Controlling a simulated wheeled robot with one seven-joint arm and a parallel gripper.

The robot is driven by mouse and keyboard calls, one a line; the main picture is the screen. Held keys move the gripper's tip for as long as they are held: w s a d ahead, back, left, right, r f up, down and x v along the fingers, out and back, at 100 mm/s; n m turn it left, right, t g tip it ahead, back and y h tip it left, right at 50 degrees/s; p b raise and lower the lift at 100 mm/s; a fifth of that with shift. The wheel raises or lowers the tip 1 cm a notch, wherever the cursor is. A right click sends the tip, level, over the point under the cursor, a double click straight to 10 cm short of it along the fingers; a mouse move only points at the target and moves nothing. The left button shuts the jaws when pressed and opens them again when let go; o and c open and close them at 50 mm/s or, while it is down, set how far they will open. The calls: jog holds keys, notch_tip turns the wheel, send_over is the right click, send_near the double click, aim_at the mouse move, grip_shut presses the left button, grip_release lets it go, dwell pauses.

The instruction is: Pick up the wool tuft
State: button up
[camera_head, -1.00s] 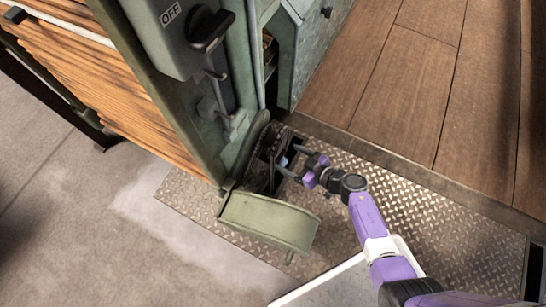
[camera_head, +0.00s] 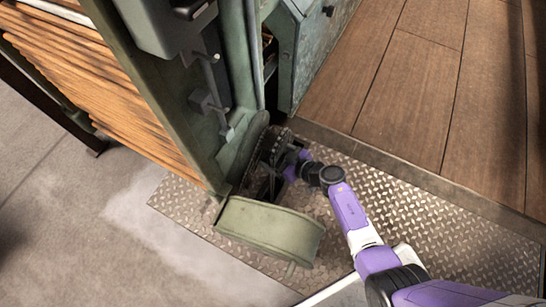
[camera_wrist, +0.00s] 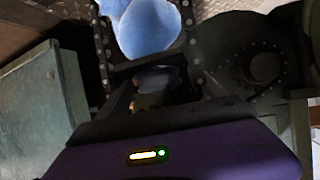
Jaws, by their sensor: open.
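The wool tuft (camera_wrist: 148,25) is a pale blue, rounded, soft-looking lump at the top of the wrist view, cut off by the frame edge. It lies ahead of my gripper, between two dark dotted strips; I cannot tell whether anything touches it. A smaller bluish patch shows in the dark below it. In the head view the tuft is hidden. My gripper (camera_head: 277,166) is open, with its fingers in among the dark chain drive (camera_head: 265,147) at the base of the green machine (camera_head: 173,107). The fingertips are mostly hidden there.
A green curved guard (camera_head: 268,231) sits on the tread plate (camera_head: 190,207) just in front of the drive. A green cabinet (camera_head: 298,62) stands behind, beside the wooden floor (camera_head: 405,90). Dark machine parts (camera_wrist: 250,65) crowd the right of the wrist view.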

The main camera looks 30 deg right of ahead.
jog(key=c, duration=1.4)
jog(key=shift+o, duration=0.2)
jog(key=shift+r, duration=0.1)
